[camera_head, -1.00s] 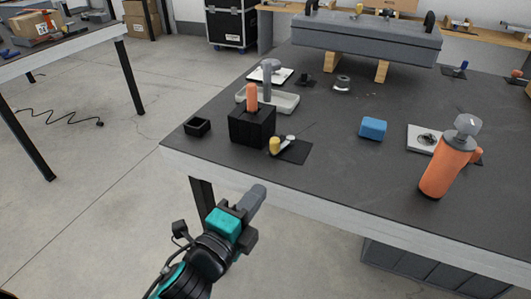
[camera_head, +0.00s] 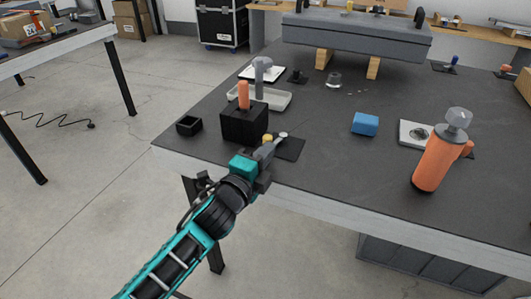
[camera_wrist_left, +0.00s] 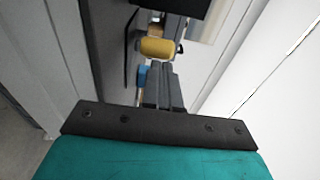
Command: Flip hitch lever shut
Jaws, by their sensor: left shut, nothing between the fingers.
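A small lever fitting with a yellow knob (camera_head: 267,138) and a light metal part (camera_head: 283,135) sits on a dark plate (camera_head: 291,149) near the table's front edge. It looks like the hitch lever. Its lower part is partly hidden by my left gripper. My left gripper (camera_head: 266,152) is shut and empty, with its fingers just in front of the yellow knob. In the left wrist view, the yellow knob (camera_wrist_left: 157,47) is just beyond the closed fingertips (camera_wrist_left: 162,68). I cannot tell whether they touch. My right gripper is not in view.
A blue block (camera_head: 365,124) and an orange bottle (camera_head: 431,166) stand to the right. The table between lever and blue block is clear.

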